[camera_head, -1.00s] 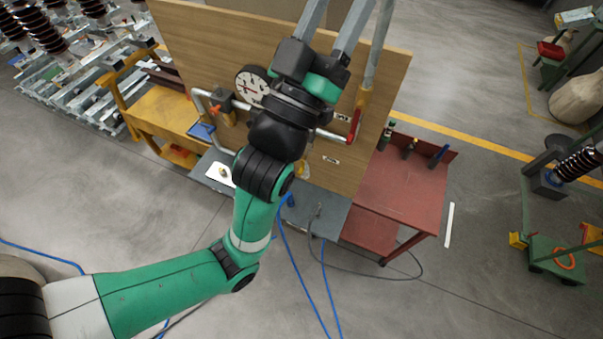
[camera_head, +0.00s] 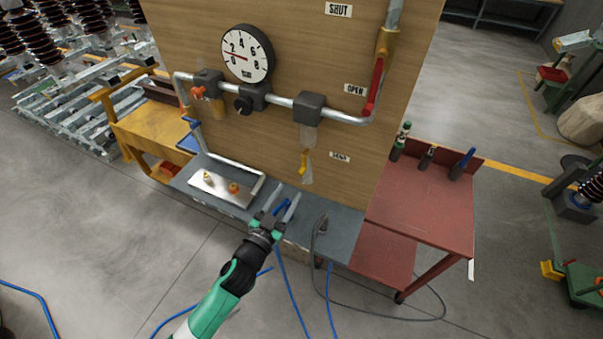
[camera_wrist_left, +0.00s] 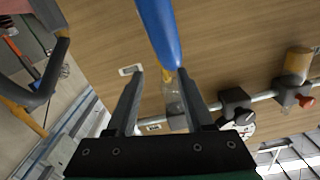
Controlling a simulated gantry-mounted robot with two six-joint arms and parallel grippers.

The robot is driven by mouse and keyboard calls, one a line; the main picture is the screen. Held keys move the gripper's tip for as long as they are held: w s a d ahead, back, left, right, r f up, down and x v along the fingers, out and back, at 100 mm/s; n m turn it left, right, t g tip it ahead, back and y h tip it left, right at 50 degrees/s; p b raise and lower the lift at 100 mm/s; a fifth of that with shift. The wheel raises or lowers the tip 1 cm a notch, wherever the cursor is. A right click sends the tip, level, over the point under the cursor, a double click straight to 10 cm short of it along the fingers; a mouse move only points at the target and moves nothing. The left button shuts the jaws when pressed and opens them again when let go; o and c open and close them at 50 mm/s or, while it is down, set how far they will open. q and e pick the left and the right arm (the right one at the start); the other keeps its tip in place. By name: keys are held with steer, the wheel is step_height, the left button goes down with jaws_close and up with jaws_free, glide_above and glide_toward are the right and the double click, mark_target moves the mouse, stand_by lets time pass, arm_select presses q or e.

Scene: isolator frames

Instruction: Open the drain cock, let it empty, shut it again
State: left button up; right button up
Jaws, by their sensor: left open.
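The drain cock (camera_head: 304,160) is a small yellow part under a clear bowl (camera_head: 308,136) on the wooden panel, with its lever roughly upright. A small label, too small to read surely, is to its right. My left gripper (camera_head: 288,191) is open below and in front of the cock, over the bench's front edge, apart from it. In the left wrist view, which is upside down, the open fingers (camera_wrist_left: 160,70) point at the panel. A blue object (camera_wrist_left: 160,30) reaches between the fingertips in that picture and partly covers the cock (camera_wrist_left: 172,72). My right gripper is not in view.
A pipe (camera_head: 275,99) crosses the panel with a dial gauge (camera_head: 247,54) and a red-handled valve (camera_head: 375,85) beside an OPEN label. A tray (camera_head: 208,190) with small fittings lies on the bench (camera_head: 345,228). A red cart (camera_head: 425,205) stands right; blue hoses hang in front.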

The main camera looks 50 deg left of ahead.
mark_target(302, 169)
arm_select(q)
steer(key=x, duration=0.9)
steer(key=shift+w+a, duration=0.2)
steer(key=shift+w, duration=0.1)
jaws_close()
